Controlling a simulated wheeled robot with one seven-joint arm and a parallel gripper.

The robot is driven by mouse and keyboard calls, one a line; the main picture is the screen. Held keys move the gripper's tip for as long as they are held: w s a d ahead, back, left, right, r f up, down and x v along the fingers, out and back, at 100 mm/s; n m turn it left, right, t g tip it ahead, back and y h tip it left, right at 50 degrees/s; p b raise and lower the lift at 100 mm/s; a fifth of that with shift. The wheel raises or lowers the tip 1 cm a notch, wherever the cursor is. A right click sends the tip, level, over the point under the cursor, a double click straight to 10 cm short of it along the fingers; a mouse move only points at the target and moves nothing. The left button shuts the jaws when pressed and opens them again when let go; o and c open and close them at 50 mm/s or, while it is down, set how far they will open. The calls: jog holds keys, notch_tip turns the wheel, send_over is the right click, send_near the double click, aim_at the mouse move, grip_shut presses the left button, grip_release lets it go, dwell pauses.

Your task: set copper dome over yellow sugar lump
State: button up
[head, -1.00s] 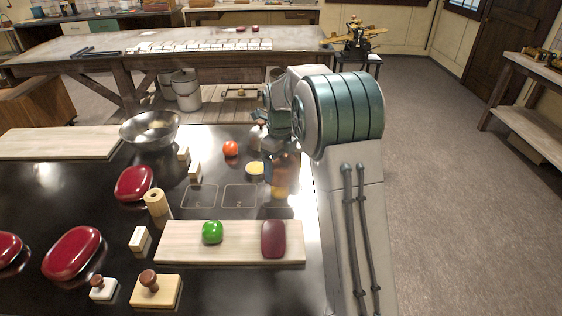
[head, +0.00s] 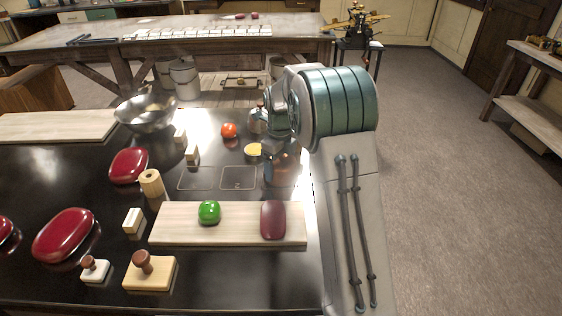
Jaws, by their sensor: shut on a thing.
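My gripper (head: 278,154) hangs over the right part of the black table, mostly hidden behind my own arm. It is shut on a shiny copper-brown thing (head: 283,169), which looks like the copper dome. Its lower edge and height above the table are hard to tell.
A metallic knobbed dome (head: 257,121) stands behind the lump, and an orange-red ball (head: 229,130) to its left. A pale board (head: 180,232) in front bears a green lump (head: 209,212) and a dark red block (head: 273,220). Outlined squares (head: 238,179) between are bare.

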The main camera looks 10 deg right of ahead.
jog(key=shift+f, duration=0.1)
jog(key=o, duration=0.9)
notch_tip(320, 180, up, 14)
jog(key=shift+f, duration=0.15)
jog(key=shift+s+r, duration=0.2)
jog(key=s+f+n+t, duration=0.1)
jog(key=s+n, duration=0.8)
jog(key=s, duration=0.1)
jog(key=s+f+n+t, duration=0.1)
jog(key=s+f+n, duration=0.1)
jog(key=s+n, duration=0.7)
jog(key=s+f+n+t, duration=0.1)
jog(key=s+f+n, duration=0.1)
jog(key=s+n, duration=0.7)
jog(key=shift+s+n, duration=0.4)
jog(key=shift+s, duration=1.35)
